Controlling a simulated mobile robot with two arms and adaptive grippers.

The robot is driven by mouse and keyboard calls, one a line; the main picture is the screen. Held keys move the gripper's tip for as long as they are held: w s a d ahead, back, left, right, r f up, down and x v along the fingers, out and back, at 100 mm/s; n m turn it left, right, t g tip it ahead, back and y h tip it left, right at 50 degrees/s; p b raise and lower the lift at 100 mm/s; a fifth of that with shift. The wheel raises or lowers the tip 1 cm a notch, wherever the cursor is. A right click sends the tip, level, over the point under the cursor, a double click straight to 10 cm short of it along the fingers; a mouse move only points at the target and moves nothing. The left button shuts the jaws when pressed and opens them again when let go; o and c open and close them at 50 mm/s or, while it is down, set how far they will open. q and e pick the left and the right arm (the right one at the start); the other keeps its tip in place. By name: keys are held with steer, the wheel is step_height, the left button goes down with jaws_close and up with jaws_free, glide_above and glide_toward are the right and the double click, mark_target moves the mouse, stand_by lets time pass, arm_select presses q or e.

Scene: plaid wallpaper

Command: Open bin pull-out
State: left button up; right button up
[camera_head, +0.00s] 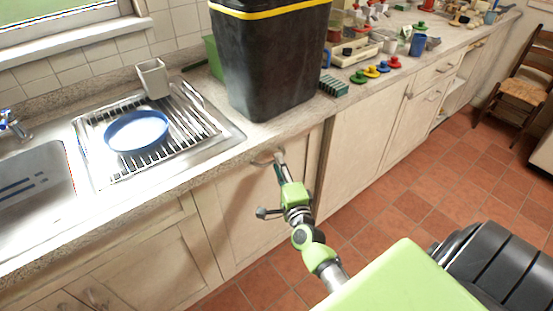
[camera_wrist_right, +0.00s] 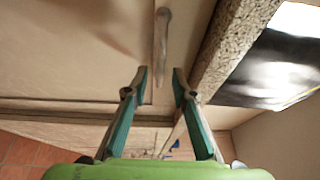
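The bin pull-out looks to be the cream cabinet front (camera_head: 235,210) under the counter, beside the sink; it appears shut, flush with its neighbours. Its metal handle (camera_head: 262,161) is near the top edge. My right gripper (camera_head: 279,158) is at the handle's right end. In the right wrist view, the two fingertips of the gripper (camera_wrist_right: 160,73) are apart, with nothing held between them. The handle (camera_wrist_right: 161,35) lies ahead of the gap between the fingers, and I cannot tell whether they touch it. My left gripper is not in view.
A black bin with a yellow band (camera_head: 268,65) stands on the counter above my right gripper. The counter edge (camera_wrist_right: 228,45) runs close beside the fingers. A drying rack (camera_head: 190,125) holds a blue-rimmed plate (camera_head: 137,131). The tiled floor (camera_head: 400,205) is clear before the right-hand cabinets.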

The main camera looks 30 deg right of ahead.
steer(key=shift+x, duration=1.35)
jaws_close()
steer(key=shift+s+f, duration=0.15)
